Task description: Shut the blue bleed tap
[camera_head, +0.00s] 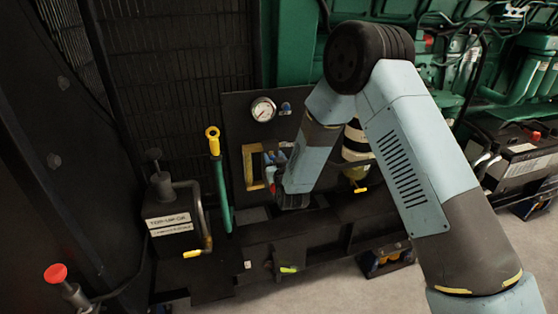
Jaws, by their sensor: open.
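A small blue fitting (286,107) sits on the dark panel just right of the round gauge; it may be the blue bleed tap, but its handle position is too small to tell. More small blue and red parts (269,158) show inside the yellow frame (249,166), partly hidden by my arm. My gripper (278,180) is at the lower end of my forearm, open, in front of the panel and below the gauge. My arm hides most of it, and I cannot tell whether it touches anything.
A white gauge (263,110) is on the panel. A green lever with a yellow top (214,142) stands to its left. A black top-up box (168,215) with a yellow-ended crank and a red knob (56,273) are further left. A battery (519,160) is at right.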

